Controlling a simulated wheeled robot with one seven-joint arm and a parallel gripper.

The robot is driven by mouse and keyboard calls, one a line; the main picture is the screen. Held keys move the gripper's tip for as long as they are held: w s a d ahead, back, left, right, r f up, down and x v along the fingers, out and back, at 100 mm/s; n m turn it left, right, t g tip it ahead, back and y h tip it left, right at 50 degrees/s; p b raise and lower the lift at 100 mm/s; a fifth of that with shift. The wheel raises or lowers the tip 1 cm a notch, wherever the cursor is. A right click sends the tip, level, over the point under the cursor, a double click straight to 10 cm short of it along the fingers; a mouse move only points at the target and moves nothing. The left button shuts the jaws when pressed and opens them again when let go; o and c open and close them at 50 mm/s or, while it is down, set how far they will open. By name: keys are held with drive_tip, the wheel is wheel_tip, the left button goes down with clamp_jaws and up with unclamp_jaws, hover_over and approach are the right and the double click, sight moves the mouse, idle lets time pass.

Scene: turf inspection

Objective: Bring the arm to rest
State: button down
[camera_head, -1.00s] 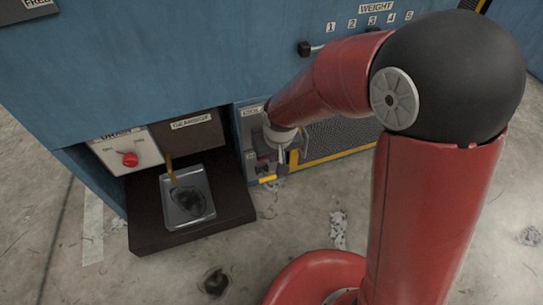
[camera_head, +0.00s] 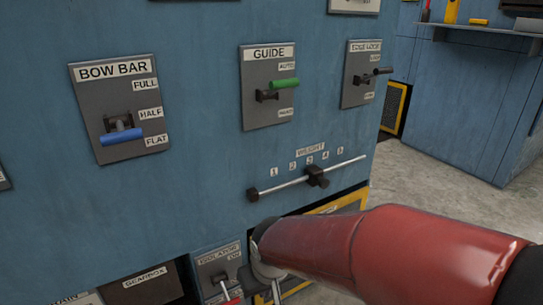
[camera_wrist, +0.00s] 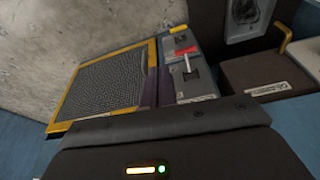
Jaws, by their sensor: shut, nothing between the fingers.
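My red arm (camera_head: 400,250) reaches in from the lower right of the head view, its forearm roughly level. My gripper (camera_head: 262,292) is at the bottom edge, beside the isolator panel (camera_head: 217,262), and is only partly in view. It is shut and empty. I cannot tell the exact gap between my gripper and the panel.
The blue machine wall carries the bow bar (camera_head: 120,110), guide (camera_head: 268,88) and edge lock (camera_head: 365,72) panels and the weight rail (camera_head: 285,187). A yellow-framed mesh (camera_wrist: 110,85) is near the isolator. A shelf (camera_head: 480,32) stands at the right. Concrete floor is clear between.

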drive_tip(key=s+d+r+m+t+p, duration=0.1)
drive_tip(key=s+d+r+m+p, duration=0.1)
drive_tip(key=s+d+r, duration=0.3)
drive_tip(key=s+d+r+m+t+h+p, duration=0.1)
drive_tip(key=s+d+r, duration=0.4)
drive_tip(key=d+r, duration=0.6)
drive_tip(key=shift+s+d+r+m+t+p, duration=0.2)
drive_tip(key=shift+d+m+t+p, duration=0.1)
drive_tip(key=shift+d+m+p, duration=0.5)
drive_tip(key=c, duration=2.1)
unclamp_jaws()
drive_tip(key=shift+a, duration=0.15)
